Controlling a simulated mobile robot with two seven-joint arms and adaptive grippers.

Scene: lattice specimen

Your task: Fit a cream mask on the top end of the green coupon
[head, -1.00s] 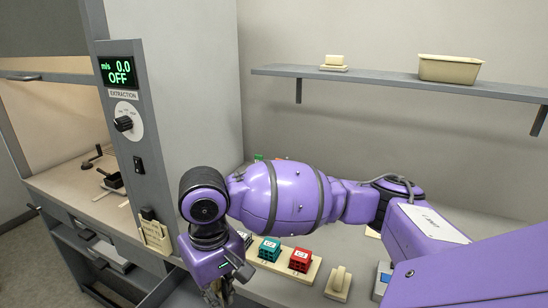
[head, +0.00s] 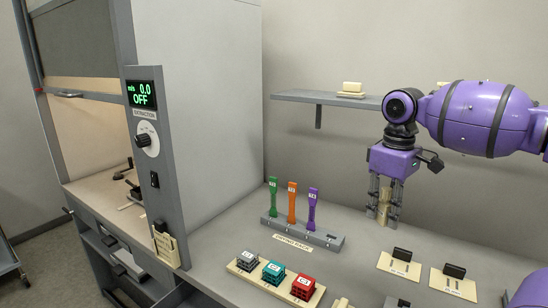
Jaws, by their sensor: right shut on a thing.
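The green coupon (head: 273,197) stands upright in the grey rack (head: 302,234), leftmost of three. Its top end is bare and shows a small white label. My right gripper (head: 384,217) points down over the counter, to the right of the rack and apart from it. It is shut on a cream piece (head: 383,207), which looks like a cream mask. The fingers hide part of the piece, so its shape is unclear. My left gripper is not in view.
Orange (head: 292,203) and purple (head: 312,210) coupons stand beside the green one. A cream tray (head: 237,268) with grey, teal and red lattice blocks is in front. Black-handled items on cream plates (head: 453,286) lie at right. A shelf (head: 330,98) is behind.

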